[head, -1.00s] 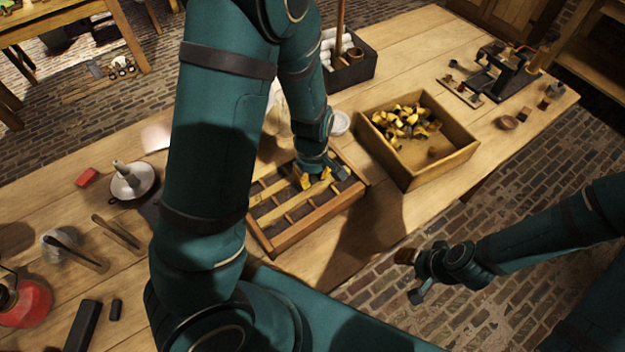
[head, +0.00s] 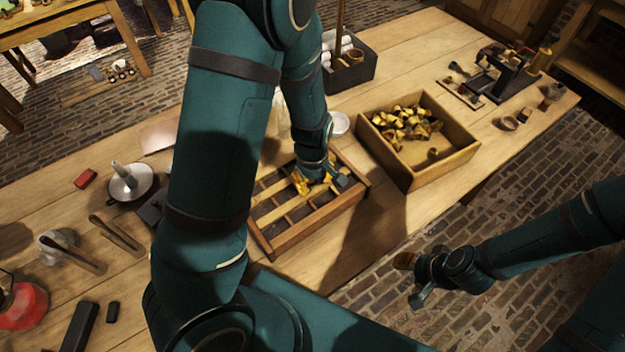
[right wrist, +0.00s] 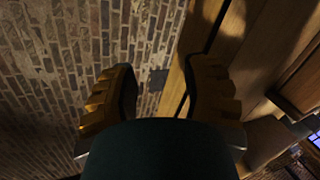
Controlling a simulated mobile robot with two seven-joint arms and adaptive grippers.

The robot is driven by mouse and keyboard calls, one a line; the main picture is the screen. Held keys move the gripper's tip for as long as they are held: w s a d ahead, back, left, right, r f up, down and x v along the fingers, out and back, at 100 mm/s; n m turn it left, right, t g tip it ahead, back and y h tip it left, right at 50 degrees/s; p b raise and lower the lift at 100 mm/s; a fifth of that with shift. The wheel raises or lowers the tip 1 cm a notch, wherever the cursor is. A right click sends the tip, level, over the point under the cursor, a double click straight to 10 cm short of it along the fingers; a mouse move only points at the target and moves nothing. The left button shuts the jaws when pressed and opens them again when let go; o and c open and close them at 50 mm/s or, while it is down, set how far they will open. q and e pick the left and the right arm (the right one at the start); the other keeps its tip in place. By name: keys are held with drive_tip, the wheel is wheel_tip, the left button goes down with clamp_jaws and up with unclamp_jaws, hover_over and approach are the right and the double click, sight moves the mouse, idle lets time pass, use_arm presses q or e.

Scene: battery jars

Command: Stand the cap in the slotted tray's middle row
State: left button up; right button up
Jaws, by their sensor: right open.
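The slotted tray (head: 322,221) is a wooden frame with dark slots and pale dividers, on the table near my base. My left gripper (head: 319,184) is low over the tray's far right part, pointing down. Yellow shows at its fingertips, but I cannot tell whether this is finger pads or a cap. I cannot make out a separate cap in the tray; my left arm hides part of it. My right gripper (head: 411,277) is off the table's front edge, above the brick floor. It is open and empty in the right wrist view (right wrist: 160,95).
A wooden box (head: 438,170) of yellow-brass pieces stands right of the tray. A dark caddy (head: 350,74) with white rolls is behind. A candle holder (head: 130,182), red block (head: 85,179) and red lantern (head: 22,306) lie left. The table between box and tray is narrow but clear.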

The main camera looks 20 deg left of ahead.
use_arm(q)
drive_tip(key=shift+s+f, duration=0.35)
drive_tip(key=shift+s, duration=0.05)
drive_tip(key=shift+r, duration=0.3)
wheel_tip(320, 180, up, 13)
drive_tip(key=p, duration=0.5)
drive_tip(key=shift+w+f, duration=0.15)
drive_tip(key=shift+w, duration=0.25)
use_arm(e)
drive_tip(key=shift+t, duration=0.3)
drive_tip(key=r, duration=0.1)
drive_tip(key=w+r, duration=0.1)
drive_tip(key=r, duration=0.2)
drive_tip(key=shift+w+d+r, duration=0.1)
drive_tip(key=shift+w+r, duration=0.2)
drive_tip(key=shift+w, duration=0.1)
use_arm(q)
drive_tip(key=shift+a, duration=0.1)
